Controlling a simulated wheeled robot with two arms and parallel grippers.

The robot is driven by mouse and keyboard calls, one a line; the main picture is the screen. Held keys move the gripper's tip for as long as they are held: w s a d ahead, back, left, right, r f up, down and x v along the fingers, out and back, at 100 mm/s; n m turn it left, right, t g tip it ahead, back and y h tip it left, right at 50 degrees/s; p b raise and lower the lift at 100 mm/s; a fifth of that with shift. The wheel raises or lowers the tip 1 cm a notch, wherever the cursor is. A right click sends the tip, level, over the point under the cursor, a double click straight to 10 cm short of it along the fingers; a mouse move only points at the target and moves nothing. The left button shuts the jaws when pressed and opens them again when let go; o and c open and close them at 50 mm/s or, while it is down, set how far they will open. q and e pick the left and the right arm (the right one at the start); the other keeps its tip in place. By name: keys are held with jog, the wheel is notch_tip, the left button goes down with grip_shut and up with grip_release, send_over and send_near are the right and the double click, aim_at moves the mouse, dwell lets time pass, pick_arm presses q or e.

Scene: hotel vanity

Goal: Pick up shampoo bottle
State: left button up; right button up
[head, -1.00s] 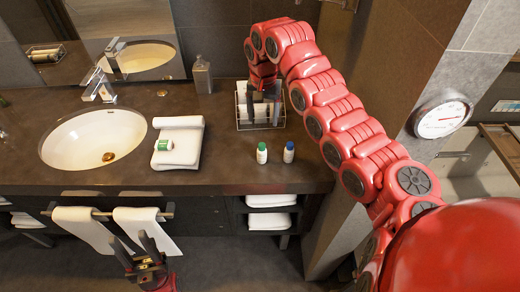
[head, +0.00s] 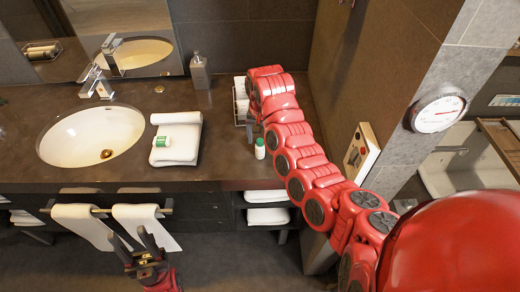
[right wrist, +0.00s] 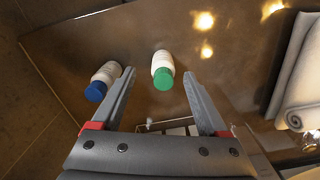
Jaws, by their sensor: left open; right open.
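Two small white bottles stand on the dark counter: one with a green cap (head: 260,149) and one with a blue cap, hidden behind my right arm in the head view. In the right wrist view the green-capped bottle (right wrist: 163,70) shows between the open fingers of my right gripper (right wrist: 159,75), apparently ahead of them. The blue-capped bottle (right wrist: 103,80) is beside the left finger, outside the jaws. No label tells me which is shampoo. In the head view my right gripper (head: 250,128) is mostly hidden by its arm. My left gripper (head: 128,237) is open and empty, low in front of the counter.
A wire basket (head: 239,112) is behind my right gripper. A folded towel (head: 178,127) with a small green-and-white item (head: 163,142) on it lies right of the sink (head: 90,136). A grey bottle (head: 200,73) stands by the back wall. A wall corner borders the counter's right side.

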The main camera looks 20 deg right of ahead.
aim_at(260, 148)
jog(key=shift+a+f, duration=0.15)
jog(key=shift+f, duration=0.45)
jog(key=shift+w+f+p, duration=0.15)
jog(key=shift+f+p, duration=0.4)
jog(key=shift+f, duration=0.4)
jog(key=shift+w+f+p, duration=0.1)
jog(key=shift+f+p, duration=0.45)
jog(key=shift+f, duration=0.4)
grip_shut()
